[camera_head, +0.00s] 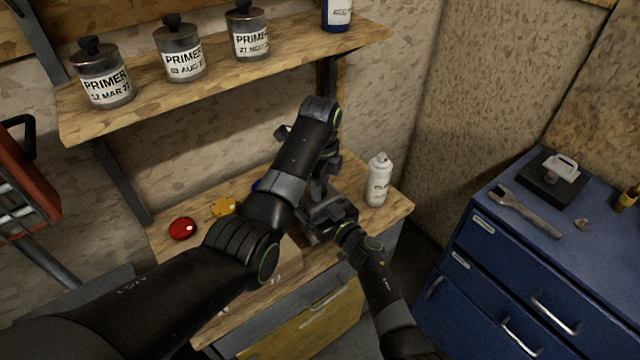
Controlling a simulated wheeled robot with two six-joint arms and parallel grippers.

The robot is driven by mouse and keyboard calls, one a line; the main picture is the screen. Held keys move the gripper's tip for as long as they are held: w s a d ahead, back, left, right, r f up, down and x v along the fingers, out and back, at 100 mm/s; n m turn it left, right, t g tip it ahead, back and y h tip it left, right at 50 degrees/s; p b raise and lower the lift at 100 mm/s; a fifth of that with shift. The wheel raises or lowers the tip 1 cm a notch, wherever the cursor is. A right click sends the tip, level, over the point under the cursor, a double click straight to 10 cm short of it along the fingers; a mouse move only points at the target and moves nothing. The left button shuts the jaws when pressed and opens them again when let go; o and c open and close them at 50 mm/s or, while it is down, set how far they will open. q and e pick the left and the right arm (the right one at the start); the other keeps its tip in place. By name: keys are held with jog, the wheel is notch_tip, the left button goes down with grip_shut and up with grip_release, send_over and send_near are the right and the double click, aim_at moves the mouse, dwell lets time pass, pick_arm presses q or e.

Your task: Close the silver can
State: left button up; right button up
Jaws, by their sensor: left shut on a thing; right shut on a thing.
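My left gripper (320,188) points down over the workbench, below the bent black wrist of my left arm. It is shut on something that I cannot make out. My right gripper (318,222) reaches in from the lower right, just below and close to the left one. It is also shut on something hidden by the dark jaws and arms. I cannot clearly see an open silver can or its lid between the grippers. Silver cans labelled PRIMER, a left one (104,76), a middle one (180,52) and a right one (249,32), stand on the shelf with black-knobbed lids.
A red round piece (182,229), a yellow one (223,207) and a partly hidden blue one (257,185) lie on the wooden workbench (172,254). A white spray can (378,182) stands right of my grippers.

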pick_arm(q)
jog(key=m, duration=0.8)
jog(key=shift+w, duration=0.1)
jog(key=m, duration=0.6)
jog(key=shift+m, duration=0.3)
jog(key=o, duration=1)
pick_arm(e)
jog(key=shift+f, duration=0.1)
pick_arm(q)
notch_tip(320, 180, up, 8)
jog(key=shift+f, duration=0.25)
pick_arm(e)
jog(key=o, duration=1.7)
